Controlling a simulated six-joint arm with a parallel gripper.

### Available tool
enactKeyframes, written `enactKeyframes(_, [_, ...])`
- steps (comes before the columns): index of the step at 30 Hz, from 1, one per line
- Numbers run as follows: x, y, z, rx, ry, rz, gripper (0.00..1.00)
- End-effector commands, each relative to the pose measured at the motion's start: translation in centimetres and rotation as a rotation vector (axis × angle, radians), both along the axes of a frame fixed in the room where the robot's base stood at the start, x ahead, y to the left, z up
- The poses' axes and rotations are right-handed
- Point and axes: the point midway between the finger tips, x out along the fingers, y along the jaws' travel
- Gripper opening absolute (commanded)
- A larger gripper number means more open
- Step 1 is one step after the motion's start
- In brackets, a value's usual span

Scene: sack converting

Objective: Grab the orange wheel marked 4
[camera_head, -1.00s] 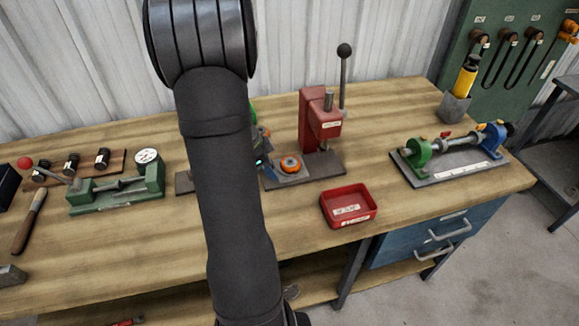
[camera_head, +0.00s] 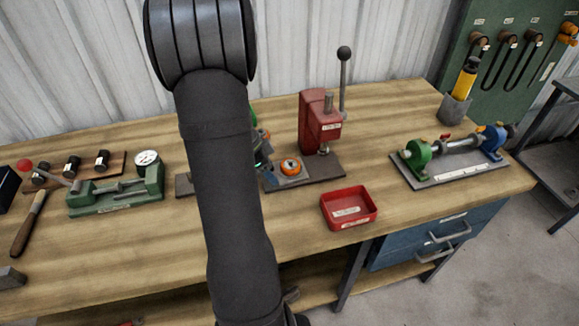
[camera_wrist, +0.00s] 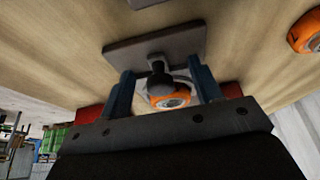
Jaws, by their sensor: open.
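An orange wheel (camera_wrist: 170,100) with a pale face shows in the wrist view, between the two blue fingers of my gripper (camera_wrist: 162,78). A dark rounded knob partly covers it, and a dark plate (camera_wrist: 180,45) lies beyond. The fingers are open, one on each side; I cannot tell whether either touches the wheel. A second orange wheel (camera_wrist: 306,34) is at the upper right edge. No number is readable on any wheel. My arm hides most of my gripper in the head view.
The red press (camera_head: 314,121) with its tall lever stands right of my arm. A red tray (camera_head: 349,222) is at the bench's front edge. A green fixture (camera_head: 111,197) with a dial is left; a roller stand (camera_head: 463,172) is right.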

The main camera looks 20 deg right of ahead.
Motion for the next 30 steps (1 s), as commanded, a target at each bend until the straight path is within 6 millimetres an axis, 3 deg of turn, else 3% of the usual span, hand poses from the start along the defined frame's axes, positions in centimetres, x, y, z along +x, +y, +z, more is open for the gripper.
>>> enactKeyframes(11, [-0.1,0.0,1.0,0.002,-0.005,0.036,0.58])
enactKeyframes(14, [-0.5,-0.1,2.8,0.004,-0.013,0.103,0.58])
enactKeyframes(24, [-3.7,0.0,11.8,-0.036,-0.045,0.508,0.58])
enactKeyframes(30, [-5.7,0.1,15.3,-0.088,-0.051,0.703,0.58])
